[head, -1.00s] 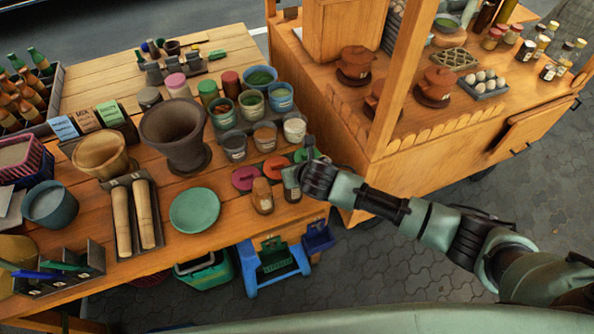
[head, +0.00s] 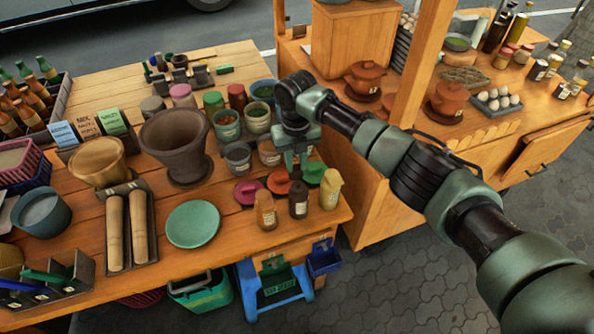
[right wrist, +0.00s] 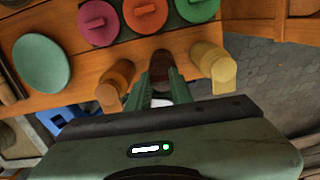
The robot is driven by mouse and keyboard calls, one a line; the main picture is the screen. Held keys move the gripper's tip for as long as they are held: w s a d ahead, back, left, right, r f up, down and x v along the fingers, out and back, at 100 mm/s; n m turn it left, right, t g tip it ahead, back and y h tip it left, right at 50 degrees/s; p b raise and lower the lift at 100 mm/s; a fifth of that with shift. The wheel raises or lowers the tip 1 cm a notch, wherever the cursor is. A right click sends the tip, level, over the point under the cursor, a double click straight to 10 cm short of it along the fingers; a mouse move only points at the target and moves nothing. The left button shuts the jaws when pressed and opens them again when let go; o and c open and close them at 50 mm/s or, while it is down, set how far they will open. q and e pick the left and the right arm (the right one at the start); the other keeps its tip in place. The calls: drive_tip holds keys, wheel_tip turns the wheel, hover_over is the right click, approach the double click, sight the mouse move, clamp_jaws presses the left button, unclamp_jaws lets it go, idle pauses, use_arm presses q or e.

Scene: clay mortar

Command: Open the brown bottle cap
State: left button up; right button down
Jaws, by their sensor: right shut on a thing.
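The dark brown bottle (head: 298,203) stands upright near the front right corner of the wooden table, between an orange-brown bottle (head: 265,211) and a pale yellow bottle (head: 330,190). My right gripper (head: 297,168) points down over it and is shut on its top, at the cap. In the right wrist view the brown bottle (right wrist: 161,66) shows between the two green fingers (right wrist: 160,95), with the orange-brown bottle (right wrist: 114,84) to the left and the yellow one (right wrist: 213,64) to the right. The fingers hide much of the cap. My left gripper is not in view.
Magenta (head: 248,192), orange (head: 278,182) and green (head: 313,173) lids lie close behind the bottles. Cups of spices (head: 257,118) stand farther back. A green plate (head: 193,224) lies to the left. The table's front edge is close to the bottles.

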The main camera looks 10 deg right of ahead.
drive_tip(key=shift+a+f+b, duration=0.1)
drive_tip(key=shift+f+b, duration=0.15)
drive_tip(key=shift+b, duration=0.1)
drive_tip(key=shift+g, duration=0.3)
drive_tip(key=c, duration=1.3)
unclamp_jaws()
drive_tip(key=shift+o, duration=0.3)
drive_tip(key=shift+w, duration=0.1)
drive_tip(key=shift+r, duration=0.15)
